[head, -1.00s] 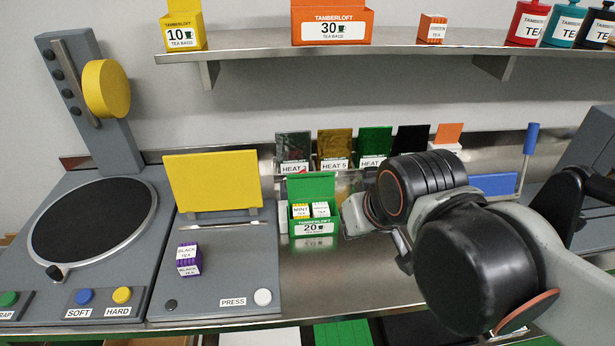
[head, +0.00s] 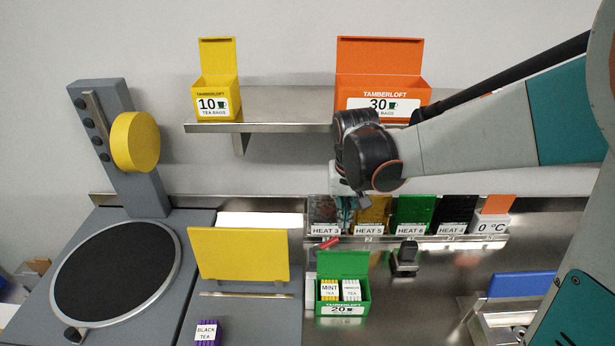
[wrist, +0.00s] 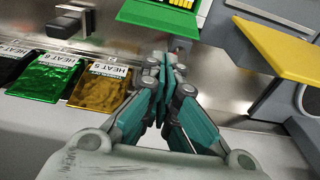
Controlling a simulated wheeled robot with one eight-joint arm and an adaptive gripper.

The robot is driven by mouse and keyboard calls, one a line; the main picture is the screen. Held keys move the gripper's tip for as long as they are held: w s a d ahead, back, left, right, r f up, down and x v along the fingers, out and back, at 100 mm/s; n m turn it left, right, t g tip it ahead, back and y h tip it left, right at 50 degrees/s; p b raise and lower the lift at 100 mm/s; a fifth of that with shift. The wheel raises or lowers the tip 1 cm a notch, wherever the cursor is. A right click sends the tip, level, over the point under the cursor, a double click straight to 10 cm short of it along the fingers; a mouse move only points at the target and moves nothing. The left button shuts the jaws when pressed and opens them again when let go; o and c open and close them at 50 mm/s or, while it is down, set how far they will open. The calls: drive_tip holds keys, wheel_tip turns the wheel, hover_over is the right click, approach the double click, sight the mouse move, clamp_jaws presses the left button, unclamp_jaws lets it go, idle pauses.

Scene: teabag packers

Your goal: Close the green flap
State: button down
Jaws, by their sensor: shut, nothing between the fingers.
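The green box (head: 343,308) labelled 20 stands on the steel counter with a mint tea pack (head: 330,289) and another tea pack (head: 351,289) inside. Its green flap (head: 343,264) stands up at the back, so the box is open. In the wrist view the green flap (wrist: 158,17) shows at the top, beyond my fingertips. My gripper (head: 345,212) is behind and above the box, near the heat packets, partly hidden by my wrist. In the wrist view my gripper (wrist: 158,62) is shut and empty, apart from the flap.
Heat packets, including a gold one (head: 373,212), stand along the wall behind the box. A black-handled item (head: 405,258) stands right of the box. A yellow panel (head: 238,255) rises to the left. The shelf (head: 270,127) holds yellow and orange boxes. Counter right of the box is mostly clear.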

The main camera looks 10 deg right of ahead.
drive_tip(key=b, duration=0.2)
hover_over(343, 263)
drive_tip(key=w, duration=0.4)
wheel_tip(343, 263, down, 10)
drive_tip(key=shift+f, duration=0.1)
drive_tip(key=shift+a, duration=0.1)
